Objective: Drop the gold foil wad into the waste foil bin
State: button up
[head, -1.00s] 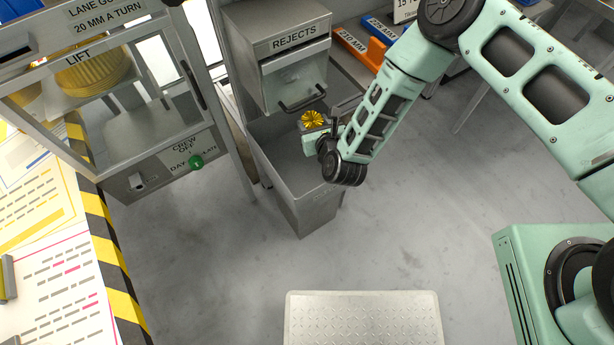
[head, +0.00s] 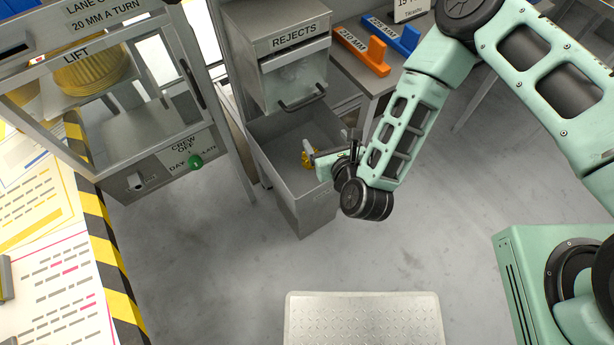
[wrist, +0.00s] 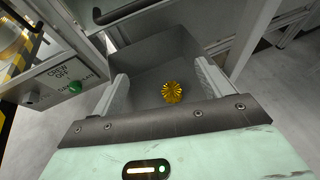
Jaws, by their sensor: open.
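The gold foil wad (head: 307,158) shows inside the outline of the open-topped grey metal bin (head: 300,210), by my gripper's tips. In the wrist view the wad (wrist: 172,92) lies between the two spread fingers in the picture, with clear gaps to both, against the bin's grey inside (wrist: 190,45). I cannot tell whether it is in the air or resting on the bin's floor. My gripper (head: 318,158) is open over the bin's right side, and its fingers (wrist: 163,88) touch nothing that I can see. The small label on the bin's front is unreadable.
A REJECTS box (head: 293,75) with a handled front hangs behind and above the bin. A caged LIFT station (head: 110,100) with a green knob (head: 195,162) stands left. Orange (head: 362,55) and blue (head: 392,38) holders sit on a back bench. The floor in front is clear up to a step plate (head: 362,320).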

jog(key=v, duration=0.7)
dwell(0.3)
